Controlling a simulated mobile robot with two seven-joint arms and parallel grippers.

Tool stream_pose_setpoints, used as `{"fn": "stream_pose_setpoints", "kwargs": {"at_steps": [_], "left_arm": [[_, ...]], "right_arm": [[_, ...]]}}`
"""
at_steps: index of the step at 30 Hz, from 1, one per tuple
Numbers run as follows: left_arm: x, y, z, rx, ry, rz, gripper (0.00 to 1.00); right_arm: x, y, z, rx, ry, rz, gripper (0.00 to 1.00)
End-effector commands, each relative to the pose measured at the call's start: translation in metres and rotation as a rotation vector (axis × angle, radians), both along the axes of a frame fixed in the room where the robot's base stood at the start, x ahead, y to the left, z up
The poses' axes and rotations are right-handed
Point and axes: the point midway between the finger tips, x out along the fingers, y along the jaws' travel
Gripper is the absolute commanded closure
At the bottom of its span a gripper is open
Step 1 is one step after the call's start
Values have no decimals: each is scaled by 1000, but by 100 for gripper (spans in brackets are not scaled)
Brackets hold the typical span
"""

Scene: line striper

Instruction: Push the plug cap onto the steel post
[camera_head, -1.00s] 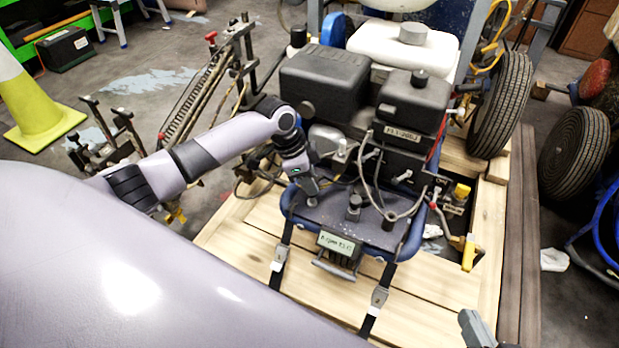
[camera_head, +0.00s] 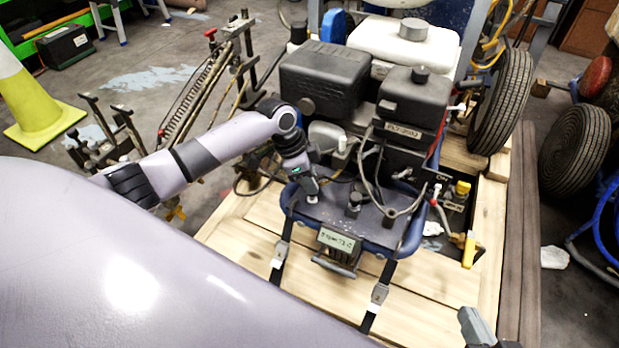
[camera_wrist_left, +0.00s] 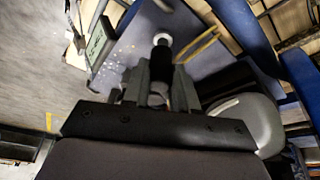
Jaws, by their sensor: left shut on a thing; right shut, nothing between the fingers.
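My left gripper (camera_head: 309,188) is over the left part of the dark deck (camera_head: 333,217) of the line striper, pointing down. In the left wrist view its fingers (camera_wrist_left: 160,88) are shut on a black cylindrical piece, the plug cap (camera_wrist_left: 161,60). A pale round end, apparently the steel post (camera_wrist_left: 163,39), shows just beyond the cap, in line with it. In the head view a small pale spot, apparently the post (camera_head: 313,200), shows under the fingertips. I cannot tell how far the cap is over it. My right gripper (camera_head: 477,328), partly cut off at the bottom edge, is shut and empty.
A black knob (camera_head: 354,204) stands on the deck to the right of my left gripper. Behind are the black engine box (camera_head: 322,78) and looping cables (camera_head: 372,180). A labelled plate (camera_head: 338,241) is at the deck's front. Wooden boards (camera_head: 420,292) lie in front, mostly clear.

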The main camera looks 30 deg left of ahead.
Motion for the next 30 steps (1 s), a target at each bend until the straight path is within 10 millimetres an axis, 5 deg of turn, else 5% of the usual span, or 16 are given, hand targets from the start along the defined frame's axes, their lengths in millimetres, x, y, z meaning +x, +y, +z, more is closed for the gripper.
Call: {"fn": "stream_pose_setpoints", "kwargs": {"at_steps": [26, 27, 29, 30], "left_arm": [[0, 0, -20, 0, 0, 0, 100], [0, 0, -19, 0, 0, 0, 60], [0, 0, -19, 0, 0, 0, 43], [0, 0, -19, 0, 0, 0, 43]], "right_arm": [[0, 0, -9, 0, 0, 0, 100], [0, 0, -8, 0, 0, 0, 100], [0, 0, -8, 0, 0, 0, 100], [0, 0, -8, 0, 0, 0, 100]]}}
